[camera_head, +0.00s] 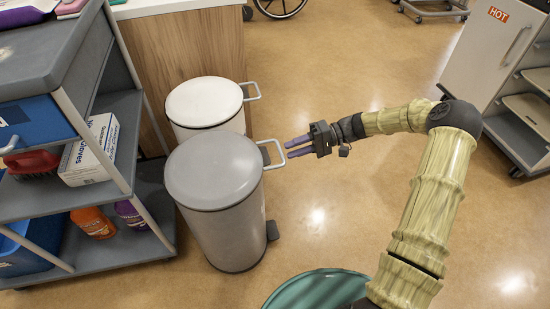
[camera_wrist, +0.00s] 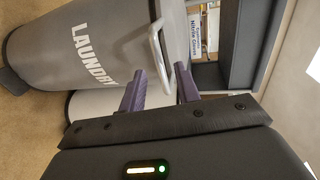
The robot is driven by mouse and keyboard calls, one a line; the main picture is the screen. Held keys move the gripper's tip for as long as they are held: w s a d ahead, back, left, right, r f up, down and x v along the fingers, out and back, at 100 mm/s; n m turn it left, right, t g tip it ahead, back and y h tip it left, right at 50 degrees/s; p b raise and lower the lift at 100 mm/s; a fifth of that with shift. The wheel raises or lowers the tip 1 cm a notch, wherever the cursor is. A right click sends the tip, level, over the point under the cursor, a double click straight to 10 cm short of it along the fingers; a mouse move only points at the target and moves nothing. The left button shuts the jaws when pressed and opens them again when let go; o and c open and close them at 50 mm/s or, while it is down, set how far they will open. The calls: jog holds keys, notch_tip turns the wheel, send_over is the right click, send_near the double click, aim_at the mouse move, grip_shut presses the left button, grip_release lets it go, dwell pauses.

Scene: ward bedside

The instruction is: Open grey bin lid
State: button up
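The grey bin (camera_head: 230,225) stands upright on the floor beside the shelf cart, with its round grey lid (camera_head: 212,170) shut. A pale loop handle (camera_head: 281,152) sticks out from the right side of the lid. My gripper (camera_head: 289,149) is just right of this handle, with its two purple fingers spread apart and pointing at it. In the wrist view, the bin (camera_wrist: 65,50) shows the word LAUNDRY, and the handle (camera_wrist: 157,48) reaches toward the gap between the open fingers (camera_wrist: 160,85). I cannot tell whether a finger touches the handle.
A white-lidded bin (camera_head: 204,102) with a similar handle (camera_head: 252,91) stands just behind the grey bin. A shelf cart (camera_head: 120,110) with a glove box (camera_head: 88,150) and bottles is at left. A teal round object (camera_head: 318,290) is at the bottom.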

jog(key=b+x, duration=0.1)
jog(key=x, duration=0.5)
jog(key=shift+a+b, duration=0.2)
jog(key=shift+b, duration=0.15)
jog(key=shift+s, duration=0.1)
grip_shut()
